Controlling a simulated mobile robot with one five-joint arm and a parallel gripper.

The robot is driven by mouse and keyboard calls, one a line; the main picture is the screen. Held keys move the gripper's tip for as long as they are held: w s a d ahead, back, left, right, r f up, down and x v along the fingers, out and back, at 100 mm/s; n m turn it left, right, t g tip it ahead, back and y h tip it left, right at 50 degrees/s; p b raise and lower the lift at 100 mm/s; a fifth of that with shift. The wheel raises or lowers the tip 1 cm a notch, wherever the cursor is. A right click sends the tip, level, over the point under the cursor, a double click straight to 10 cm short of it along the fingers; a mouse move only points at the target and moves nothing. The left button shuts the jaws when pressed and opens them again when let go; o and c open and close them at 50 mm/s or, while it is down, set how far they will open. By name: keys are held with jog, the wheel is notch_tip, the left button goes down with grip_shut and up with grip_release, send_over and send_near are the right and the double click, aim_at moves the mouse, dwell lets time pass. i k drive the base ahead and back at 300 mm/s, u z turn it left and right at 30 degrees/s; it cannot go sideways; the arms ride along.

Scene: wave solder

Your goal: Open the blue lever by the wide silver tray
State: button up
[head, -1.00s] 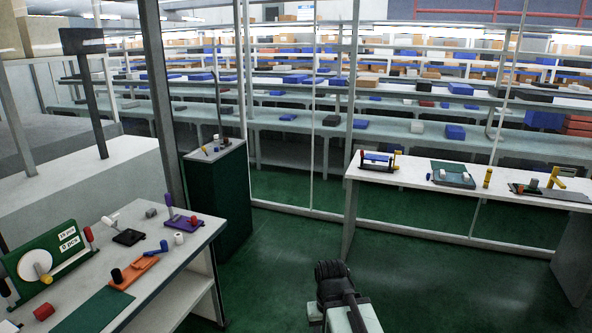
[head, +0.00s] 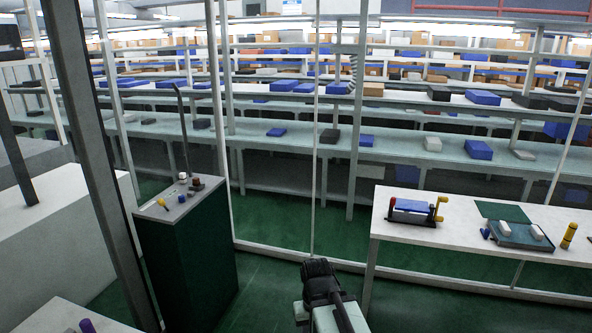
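A wide grey tray (head: 519,237) lies on the white table at the right and holds white blocks. A small blue piece (head: 486,232) is at the tray's left edge; it may be the blue lever, but it is too small to tell its position. My arm shows at the bottom middle as a dark ribbed part and a pale link, well short of the table. I cannot make out gripper fingers, or anything held.
A device with a blue top (head: 411,208) and a yellow handle stands left of the tray; a yellow cylinder (head: 569,236) stands right of it. A dark green cabinet (head: 190,255) is at the left. Green floor is clear between cabinet and table.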

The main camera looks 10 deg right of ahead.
aim_at(486, 233)
jog(key=i, duration=2.2)
jog(key=z, duration=2.4)
